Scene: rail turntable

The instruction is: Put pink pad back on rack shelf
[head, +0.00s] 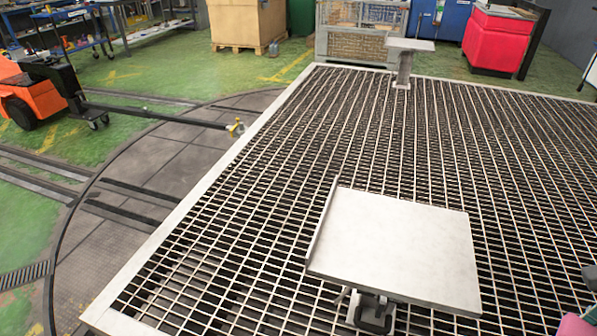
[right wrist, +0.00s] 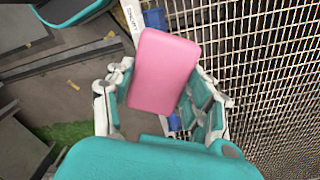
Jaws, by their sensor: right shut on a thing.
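The pink pad (right wrist: 164,72) is a rounded rectangular block in the right wrist view. My right gripper (right wrist: 160,85) is shut on it, with fingers on both sides of it. A corner of the pad (head: 577,325) shows at the lower right edge of the head view, above the grating. A light grey flat plate (head: 400,245) with a raised left lip stands above the grating in the head view. I cannot tell whether it is the rack shelf. The pad is to the right of this plate and apart from it. My left gripper is not in view.
A metal grating (head: 250,215) fills most of the floor ahead. A small grey stand (head: 404,65) is at its far edge. A red cabinet (head: 497,40) and a wooden crate (head: 245,22) stand behind. An orange vehicle (head: 25,98) is at the left.

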